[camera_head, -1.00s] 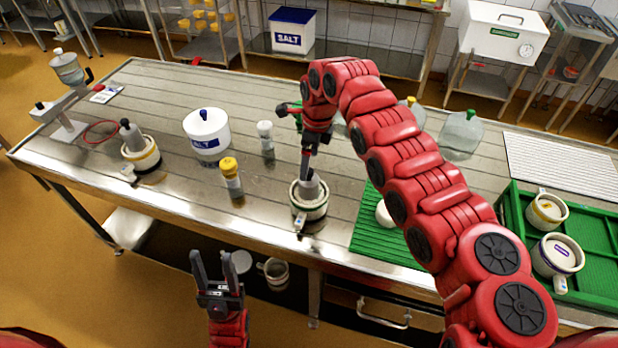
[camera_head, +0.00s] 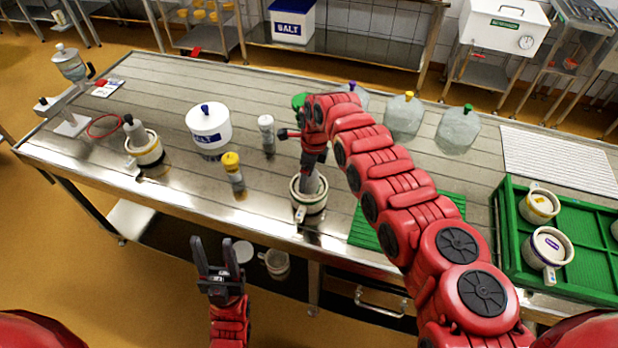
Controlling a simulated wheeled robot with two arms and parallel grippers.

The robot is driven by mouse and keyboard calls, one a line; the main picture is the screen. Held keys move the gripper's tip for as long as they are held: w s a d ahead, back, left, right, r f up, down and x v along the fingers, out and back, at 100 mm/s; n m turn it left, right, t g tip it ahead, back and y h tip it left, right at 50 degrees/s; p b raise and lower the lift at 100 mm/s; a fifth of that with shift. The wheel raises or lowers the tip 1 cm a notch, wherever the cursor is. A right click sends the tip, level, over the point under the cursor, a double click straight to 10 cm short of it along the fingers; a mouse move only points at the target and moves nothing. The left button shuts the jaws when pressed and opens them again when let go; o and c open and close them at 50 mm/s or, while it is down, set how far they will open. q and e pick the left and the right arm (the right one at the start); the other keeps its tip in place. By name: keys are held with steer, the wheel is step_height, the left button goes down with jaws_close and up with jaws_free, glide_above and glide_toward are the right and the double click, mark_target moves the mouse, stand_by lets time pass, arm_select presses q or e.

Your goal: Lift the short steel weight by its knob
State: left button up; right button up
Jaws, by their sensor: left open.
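A steel weight (camera_head: 312,185) sits in a white mould with a green band (camera_head: 309,204) near the table's front edge. My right gripper (camera_head: 308,175) points down at this weight from above. Its fingers overlap the top of the weight and hide the knob, so I cannot tell whether they grip it. A second steel weight (camera_head: 136,132) with a dark knob stands in a yellow-banded mould (camera_head: 148,153) at the left. I cannot tell which weight is the shorter. My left gripper (camera_head: 212,246) is open and empty, in front of the table's front edge.
A white lidded pot (camera_head: 209,127), a yellow-capped bottle (camera_head: 233,171) and a white-capped bottle (camera_head: 266,134) stand left of my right gripper. A green crate (camera_head: 493,235) with moulds is at the right. My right arm covers part of a green mat (camera_head: 362,232).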

jaws_close()
steer(key=shift+w+r, duration=0.1)
steer(key=shift+r, duration=0.05)
stand_by(0.4)
